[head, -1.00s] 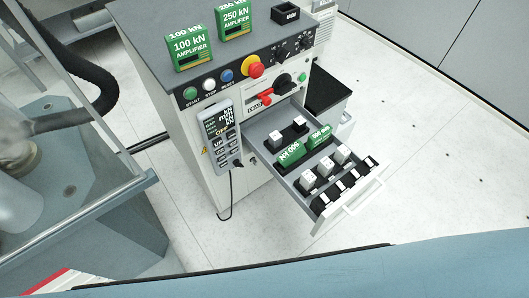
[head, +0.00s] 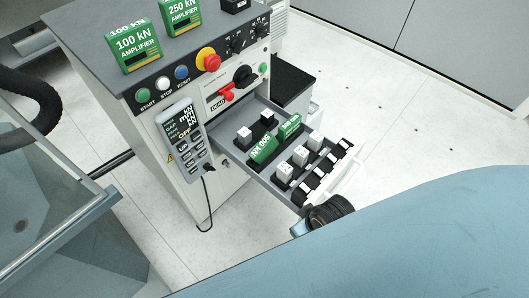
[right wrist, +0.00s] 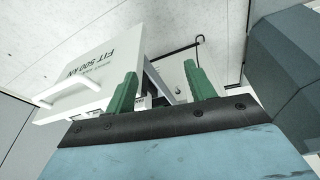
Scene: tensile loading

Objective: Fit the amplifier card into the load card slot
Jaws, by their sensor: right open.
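Two green cards stand in the open drawer (head: 262,181) in the head view. The nearer card (head: 263,149) reads 500 kN and the other card (head: 289,126) stands behind it to the right. Two green amplifier cards, 100 kN (head: 135,47) and 250 kN (head: 181,14), stand on the cabinet top. A narrow slot is hard to make out by the red lever on the cabinet front. My right gripper (right wrist: 160,70) is open and empty in the right wrist view, its green fingers apart close to the drawer front (right wrist: 90,80). My left gripper is not in view.
The drawer front reads "FIT 500 kN" and bears a white handle (right wrist: 68,92). White-topped and black pieces (head: 300,155) fill the drawer. A pendant (head: 184,135) hangs on the cabinet, with a red stop button (head: 208,60) above. Pale floor (head: 410,120) is clear at right.

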